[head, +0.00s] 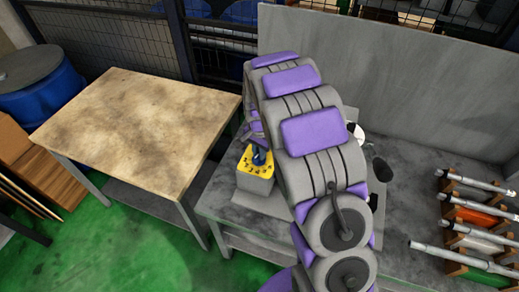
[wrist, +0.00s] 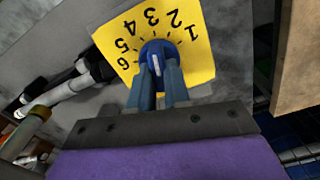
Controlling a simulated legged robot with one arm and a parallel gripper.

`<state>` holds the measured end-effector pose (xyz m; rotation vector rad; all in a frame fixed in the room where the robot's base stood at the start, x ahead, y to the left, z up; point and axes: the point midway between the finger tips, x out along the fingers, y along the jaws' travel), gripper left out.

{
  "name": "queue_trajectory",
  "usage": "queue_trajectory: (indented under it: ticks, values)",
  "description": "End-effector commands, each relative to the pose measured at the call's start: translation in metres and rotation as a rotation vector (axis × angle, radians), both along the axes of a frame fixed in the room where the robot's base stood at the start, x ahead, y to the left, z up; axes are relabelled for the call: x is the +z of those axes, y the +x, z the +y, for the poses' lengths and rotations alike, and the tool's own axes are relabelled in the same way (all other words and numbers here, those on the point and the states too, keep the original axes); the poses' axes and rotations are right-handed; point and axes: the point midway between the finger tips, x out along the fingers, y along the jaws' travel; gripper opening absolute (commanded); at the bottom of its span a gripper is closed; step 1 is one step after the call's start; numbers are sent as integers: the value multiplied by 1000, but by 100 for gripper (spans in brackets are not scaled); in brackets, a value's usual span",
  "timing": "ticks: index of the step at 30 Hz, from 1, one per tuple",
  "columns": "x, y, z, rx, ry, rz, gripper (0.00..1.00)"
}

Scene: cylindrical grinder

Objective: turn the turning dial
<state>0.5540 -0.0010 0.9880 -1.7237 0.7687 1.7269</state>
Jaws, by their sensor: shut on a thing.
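The turning dial is a round blue knob (wrist: 158,52) with a white pointer mark, set in the middle of a yellow plate (wrist: 205,30) with black numbers around it. In the wrist view the two fingers of my gripper (wrist: 160,78) are shut on the knob from both sides. The white mark runs nearly upright in that view, with the 3 and 2 above it. In the head view the yellow plate (head: 244,169) tops a grey box on the grey bench, and the knob (head: 259,158) is partly hidden by my gripper and arm.
A wooden-topped table (head: 135,125) stands left of the grey bench (head: 400,200). A rack with several metal shafts (head: 470,215) is at the bench's right. A grey panel (head: 390,95) rises behind. A blue barrel (head: 40,90) stands at far left; green floor is open in front.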

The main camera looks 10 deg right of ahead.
Motion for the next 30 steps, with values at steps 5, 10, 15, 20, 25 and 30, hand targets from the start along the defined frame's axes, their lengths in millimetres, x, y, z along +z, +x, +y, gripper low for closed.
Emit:
queue_trajectory:
  ticks: [5,10,15,20,25,30]
  values:
    - [1,1,0,-13,0,-4,0]
    - [1,1,0,-13,0,-4,0]
    - [1,1,0,-13,0,-4,22]
    - [0,1,0,-13,0,-3,37]
    - [0,1,0,-13,0,-1,43]
    - [2,1,0,-13,0,-1,43]
